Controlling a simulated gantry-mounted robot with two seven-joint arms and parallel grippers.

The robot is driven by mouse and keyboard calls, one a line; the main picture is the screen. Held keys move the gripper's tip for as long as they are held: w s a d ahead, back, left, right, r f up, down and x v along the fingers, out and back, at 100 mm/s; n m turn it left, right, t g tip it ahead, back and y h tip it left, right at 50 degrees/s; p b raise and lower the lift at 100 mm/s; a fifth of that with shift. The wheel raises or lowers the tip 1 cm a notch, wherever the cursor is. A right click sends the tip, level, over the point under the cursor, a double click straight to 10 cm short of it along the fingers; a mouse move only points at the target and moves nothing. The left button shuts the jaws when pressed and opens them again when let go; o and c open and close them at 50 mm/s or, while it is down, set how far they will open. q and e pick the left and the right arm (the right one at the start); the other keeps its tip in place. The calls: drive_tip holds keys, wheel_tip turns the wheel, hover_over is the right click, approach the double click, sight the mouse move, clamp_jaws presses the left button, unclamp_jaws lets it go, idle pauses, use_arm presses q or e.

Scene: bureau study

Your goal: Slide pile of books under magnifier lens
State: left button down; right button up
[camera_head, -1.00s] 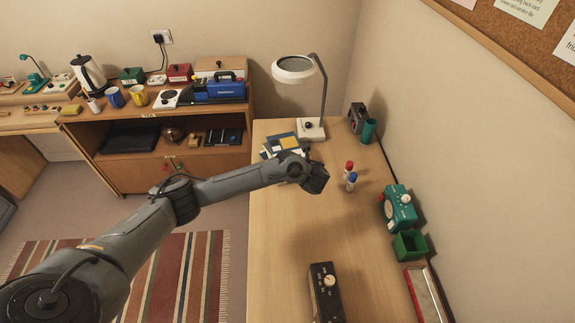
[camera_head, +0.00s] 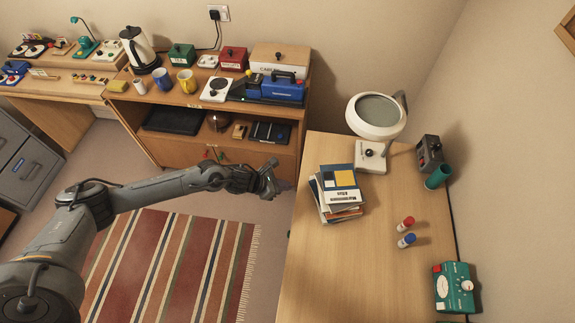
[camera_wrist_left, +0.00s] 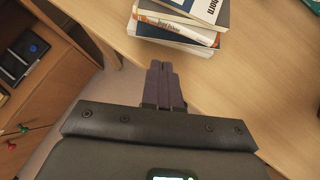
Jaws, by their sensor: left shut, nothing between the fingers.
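The pile of books (camera_head: 338,192) lies near the left edge of the wooden desk, a little crooked, with a blue, yellow and white cover on top. It also shows at the top of the left wrist view (camera_wrist_left: 184,22). The magnifier (camera_head: 376,116) stands behind and right of the pile, its round white-rimmed lens above its white base (camera_head: 371,156). My left gripper (camera_head: 283,185) is left of the pile, by the desk's left edge, apart from the books. In the left wrist view its fingers (camera_wrist_left: 163,68) are together and empty, pointing toward the pile. My right gripper is not in view.
Red and blue-capped bottles (camera_head: 406,231) stand right of the pile. A green cup (camera_head: 437,177), a dark grey device (camera_head: 429,153) and a teal device (camera_head: 454,288) line the right side. The desk's middle front (camera_head: 350,275) is clear. A crowded cabinet (camera_head: 190,100) stands at the back left.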

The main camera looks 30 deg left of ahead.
sight(316, 193)
use_arm(q)
drive_tip(key=shift+g, duration=0.3)
drive_tip(key=w+d+f+b, duration=0.1)
drive_tip(key=f+b, duration=0.1)
drive_tip(key=f, duration=0.1)
drive_tip(key=w+d+f+b, duration=0.1)
drive_tip(key=d+f+b, duration=0.1)
drive_tip(key=w+d+f+b, duration=0.1)
drive_tip(key=f+b, duration=0.2)
drive_tip(key=shift+d+f, duration=0.25)
drive_tip(key=shift+f, duration=0.05)
drive_tip(key=shift+w+d+r, duration=0.15)
drive_tip(key=shift+w+d, duration=0.85)
drive_tip(key=shift+w, duration=0.2)
drive_tip(key=shift+w+d, duration=0.35)
drive_tip(key=shift+w, duration=0.05)
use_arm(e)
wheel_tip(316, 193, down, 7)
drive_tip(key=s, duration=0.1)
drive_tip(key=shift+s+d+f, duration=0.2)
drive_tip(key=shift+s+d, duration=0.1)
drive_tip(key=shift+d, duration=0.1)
